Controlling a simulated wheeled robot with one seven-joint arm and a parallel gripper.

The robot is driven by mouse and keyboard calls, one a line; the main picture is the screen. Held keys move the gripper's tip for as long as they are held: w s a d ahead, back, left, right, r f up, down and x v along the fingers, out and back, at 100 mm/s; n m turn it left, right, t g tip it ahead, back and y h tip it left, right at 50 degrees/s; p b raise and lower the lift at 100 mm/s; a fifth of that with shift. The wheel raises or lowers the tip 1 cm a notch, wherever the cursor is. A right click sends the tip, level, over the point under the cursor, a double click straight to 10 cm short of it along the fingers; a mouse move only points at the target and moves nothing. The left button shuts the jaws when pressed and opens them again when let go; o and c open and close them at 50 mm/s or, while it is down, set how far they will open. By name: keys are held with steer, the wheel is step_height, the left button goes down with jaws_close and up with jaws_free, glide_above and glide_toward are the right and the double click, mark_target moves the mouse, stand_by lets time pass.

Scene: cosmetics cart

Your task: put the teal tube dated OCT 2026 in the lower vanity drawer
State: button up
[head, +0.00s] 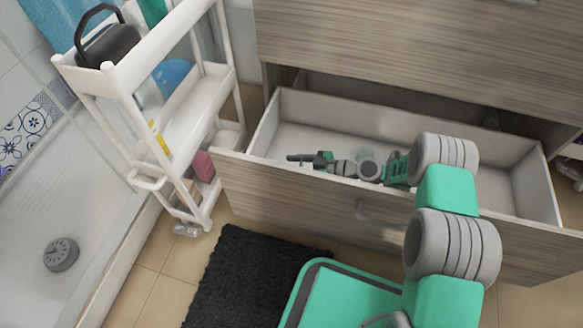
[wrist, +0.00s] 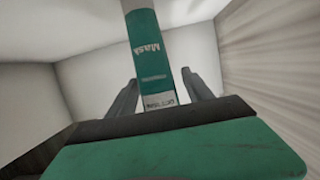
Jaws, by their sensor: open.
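The lower vanity drawer (head: 300,176) is pulled out, and my gripper (head: 305,158) is inside it, low between its walls. In the wrist view, a teal tube (wrist: 149,50) marked "Mask" lies beyond and between the two separated fingers of my gripper (wrist: 160,78). A pale band with small dark print is at its near end; I cannot read the date surely. The fingers are open with gaps beside the tube. In the head view the tube is hard to tell from my gripper's green parts.
A white cart (head: 190,122) stands left of the drawer, holding a black caddy (head: 108,44), a teal item (head: 152,10) and a pink item (head: 203,166). A dark mat (head: 250,275) lies on the floor. The drawer's right part looks empty.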

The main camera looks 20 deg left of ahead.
steer(key=p+v, duration=0.3)
steer(key=v, duration=0.9)
steer(key=shift+c, duration=0.2)
stand_by(0.6)
